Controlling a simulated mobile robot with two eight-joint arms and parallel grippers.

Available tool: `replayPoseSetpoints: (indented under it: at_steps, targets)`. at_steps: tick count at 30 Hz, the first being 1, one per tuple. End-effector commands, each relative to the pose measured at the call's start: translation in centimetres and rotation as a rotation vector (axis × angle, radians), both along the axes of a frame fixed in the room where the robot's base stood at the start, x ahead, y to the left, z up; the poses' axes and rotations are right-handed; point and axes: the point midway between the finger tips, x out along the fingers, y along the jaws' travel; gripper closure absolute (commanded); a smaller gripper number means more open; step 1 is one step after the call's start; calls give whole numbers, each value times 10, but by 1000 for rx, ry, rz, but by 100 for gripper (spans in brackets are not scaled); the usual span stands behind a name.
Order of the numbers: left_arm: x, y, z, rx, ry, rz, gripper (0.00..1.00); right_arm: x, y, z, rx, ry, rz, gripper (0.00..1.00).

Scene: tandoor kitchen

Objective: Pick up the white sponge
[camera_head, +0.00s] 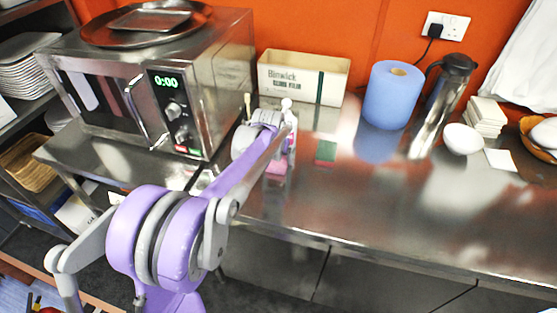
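I cannot pick out a white sponge for certain. A flat white square (501,160) lies at the right of the steel counter, in front of a stack of white squares (485,116); either could be sponge or paper. A small dark green block (326,151) lies mid-counter. My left arm comes in from the lower left, and its gripper (284,150) is over the counter, left of the green block. A small pink patch (276,167) shows below the gripper, partly hidden. The fingers are too small to show their opening. My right gripper is out of view.
A microwave (130,85) bearing trays stands left. A cardboard box (303,77), a blue paper roll (392,95), a steel flask (445,90) and a white bowl (462,139) stand along the back. The counter's front right (420,215) is clear.

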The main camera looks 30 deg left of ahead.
Motion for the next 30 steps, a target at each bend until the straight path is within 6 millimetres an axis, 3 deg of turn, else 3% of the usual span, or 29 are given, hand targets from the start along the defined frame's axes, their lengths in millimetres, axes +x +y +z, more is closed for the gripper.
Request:
replayPoseSetpoints:
  at_steps: [1,6,7,17,21,30]
  targets:
    - [0,0,0,0,0,0,40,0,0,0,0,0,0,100]
    - [0,0,0,0,0,0,70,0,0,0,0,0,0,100]
    - [0,0,0,0,0,0,71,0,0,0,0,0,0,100]
    - [0,0,6,0,0,0,72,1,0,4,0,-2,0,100]
    - [-9,-2,13,0,0,0,72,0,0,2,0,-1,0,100]
    - [-8,-2,68,0,0,0,72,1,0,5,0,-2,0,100]
